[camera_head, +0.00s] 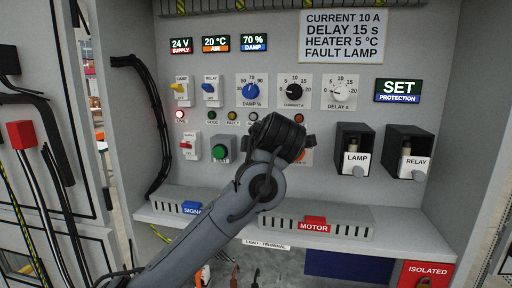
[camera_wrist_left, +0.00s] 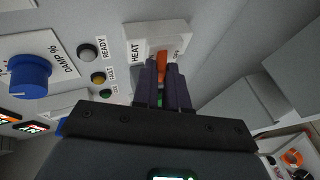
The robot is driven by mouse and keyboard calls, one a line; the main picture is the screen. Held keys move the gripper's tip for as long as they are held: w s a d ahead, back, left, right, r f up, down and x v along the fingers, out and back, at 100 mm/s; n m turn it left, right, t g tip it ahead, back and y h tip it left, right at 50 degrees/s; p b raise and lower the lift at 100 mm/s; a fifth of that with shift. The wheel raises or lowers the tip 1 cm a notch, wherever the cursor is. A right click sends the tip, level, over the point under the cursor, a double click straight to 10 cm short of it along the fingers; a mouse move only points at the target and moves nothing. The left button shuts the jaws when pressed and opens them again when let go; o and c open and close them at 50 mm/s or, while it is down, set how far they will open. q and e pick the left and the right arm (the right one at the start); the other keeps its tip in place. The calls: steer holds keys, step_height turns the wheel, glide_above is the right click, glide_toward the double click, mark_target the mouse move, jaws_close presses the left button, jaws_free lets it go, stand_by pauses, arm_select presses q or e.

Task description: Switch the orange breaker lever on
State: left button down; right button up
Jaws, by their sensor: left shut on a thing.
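The orange breaker lever (camera_wrist_left: 162,58) stands on a white plate (camera_wrist_left: 174,34) marked HEAT in the left wrist view. My left gripper (camera_wrist_left: 162,72) has its two dark fingers shut on the lever, one on each side. The ON mark is on the plate beside the lever. Whether the lever is up or down cannot be told, as the fingers hide part of it. In the head view my left gripper (camera_head: 290,138) is against the panel (camera_head: 340,120) and hides most of this breaker. My right gripper is not in view.
Breakers with yellow (camera_head: 179,88), blue (camera_head: 208,88) and red (camera_head: 187,146) levers sit to the left, with a green button (camera_head: 220,152). Knobs (camera_head: 294,91) are above. The LAMP (camera_head: 354,145) and RELAY (camera_head: 408,150) housings stick out at the right. A ledge (camera_head: 400,239) runs below.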

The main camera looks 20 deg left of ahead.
arm_select(q)
steer(key=c, duration=1.2)
jaws_free()
steer(key=shift+o, duration=0.2)
steer(key=b+v, duration=0.5)
steer(key=v, duration=0.6)
